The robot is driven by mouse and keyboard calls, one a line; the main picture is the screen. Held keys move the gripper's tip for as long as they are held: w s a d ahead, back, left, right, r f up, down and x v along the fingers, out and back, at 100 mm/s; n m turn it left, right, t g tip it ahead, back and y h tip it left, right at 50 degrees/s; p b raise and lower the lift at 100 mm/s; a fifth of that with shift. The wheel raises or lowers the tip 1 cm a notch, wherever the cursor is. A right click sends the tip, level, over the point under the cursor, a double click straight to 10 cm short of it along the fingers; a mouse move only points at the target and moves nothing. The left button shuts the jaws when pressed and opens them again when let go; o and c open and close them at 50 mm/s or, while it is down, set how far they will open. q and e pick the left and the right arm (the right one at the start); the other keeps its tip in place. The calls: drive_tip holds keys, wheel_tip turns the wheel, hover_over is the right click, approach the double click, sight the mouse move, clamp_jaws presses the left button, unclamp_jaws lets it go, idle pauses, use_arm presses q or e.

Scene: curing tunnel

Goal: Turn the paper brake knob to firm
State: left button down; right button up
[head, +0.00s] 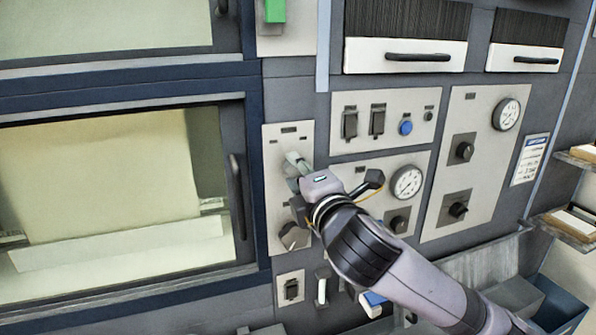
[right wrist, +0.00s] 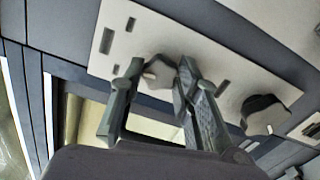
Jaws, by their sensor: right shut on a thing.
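A tall light panel (head: 275,151) stands right of the large window, with a dark knob (head: 292,236) low on it. This lower knob also shows at the right in the right wrist view (right wrist: 265,115). My right gripper (head: 296,166) is at the upper part of this panel. In the right wrist view its fingers (right wrist: 155,80) stand on either side of a grey knob (right wrist: 158,72), shut on it. The gripper hides that knob in the head view. The labels are too small to read, so I cannot tell which knob is the paper brake. My left gripper is not in view.
Right of my arm are a gauge (head: 407,182), a panel with switches and a blue button (head: 405,128), and a panel with another gauge (head: 506,114) and two knobs. A window door handle (head: 238,196) stands close left. Drawers (head: 405,55) sit above; shelves (head: 570,225) are at right.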

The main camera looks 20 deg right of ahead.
drive_tip(key=m+p, duration=0.1)
drive_tip(key=m, duration=0.4)
drive_tip(key=shift+f+m, duration=0.1)
drive_tip(key=shift+m, duration=0.3)
drive_tip(key=m+p, duration=0.1)
drive_tip(key=m, duration=0.4)
drive_tip(key=shift+f, duration=0.1)
drive_tip(key=shift+m, duration=0.3)
drive_tip(key=o, duration=1.2)
drive_tip(key=shift+c, duration=0.2)
